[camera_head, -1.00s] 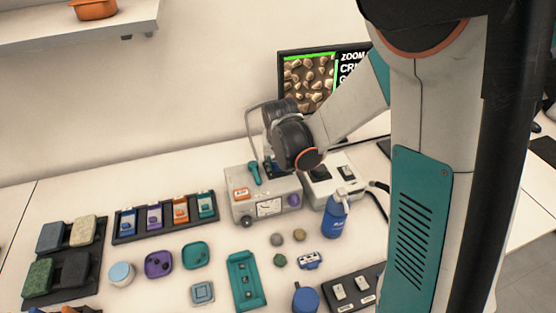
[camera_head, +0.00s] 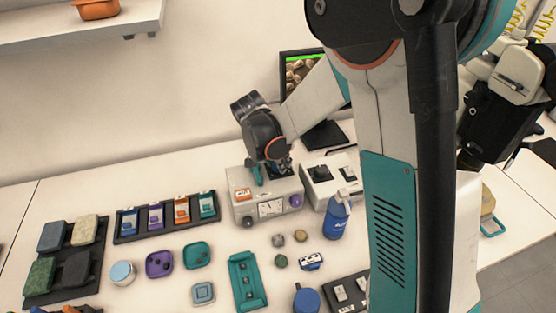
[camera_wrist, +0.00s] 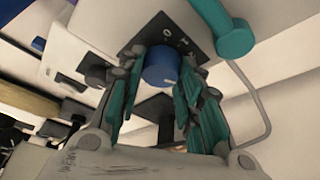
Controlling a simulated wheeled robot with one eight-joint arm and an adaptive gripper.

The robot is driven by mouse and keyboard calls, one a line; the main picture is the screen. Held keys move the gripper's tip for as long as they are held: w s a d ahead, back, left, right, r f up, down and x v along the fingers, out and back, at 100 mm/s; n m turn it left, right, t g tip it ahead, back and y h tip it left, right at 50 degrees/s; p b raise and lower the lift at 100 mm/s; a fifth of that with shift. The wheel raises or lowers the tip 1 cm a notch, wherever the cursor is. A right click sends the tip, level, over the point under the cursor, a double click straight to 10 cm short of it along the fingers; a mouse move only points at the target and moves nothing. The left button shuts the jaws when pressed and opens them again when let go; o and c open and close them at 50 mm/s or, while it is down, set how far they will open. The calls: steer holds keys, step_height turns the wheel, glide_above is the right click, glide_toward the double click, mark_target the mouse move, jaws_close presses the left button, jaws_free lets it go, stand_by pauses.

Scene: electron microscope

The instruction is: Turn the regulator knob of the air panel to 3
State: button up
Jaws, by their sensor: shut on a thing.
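In the wrist view a blue round knob (camera_wrist: 160,68) stands on a black plate (camera_wrist: 166,30) with small white marks. I cannot read its setting. My gripper (camera_wrist: 166,76) has its teal fingers on both sides of the knob, shut on it. In the head view my gripper (camera_head: 279,171) is at the top of a pale box (camera_head: 239,205) with a dial gauge (camera_head: 270,208), and my wrist hides most of the knob there. A teal lever (camera_head: 257,175) rises just left of the gripper; it also shows in the wrist view (camera_wrist: 235,38).
A purple knob (camera_head: 296,200) sits on the box front. A white box with black controls (camera_head: 329,183) stands close on the right, with a blue bottle (camera_head: 336,218) before it. A teal tray (camera_head: 246,282) and small items lie in front.

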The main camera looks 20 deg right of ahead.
steer(key=shift+m, duration=0.4)
steer(key=o, duration=1)
steer(key=v, duration=1.2)
steer(key=shift+w, duration=0.2)
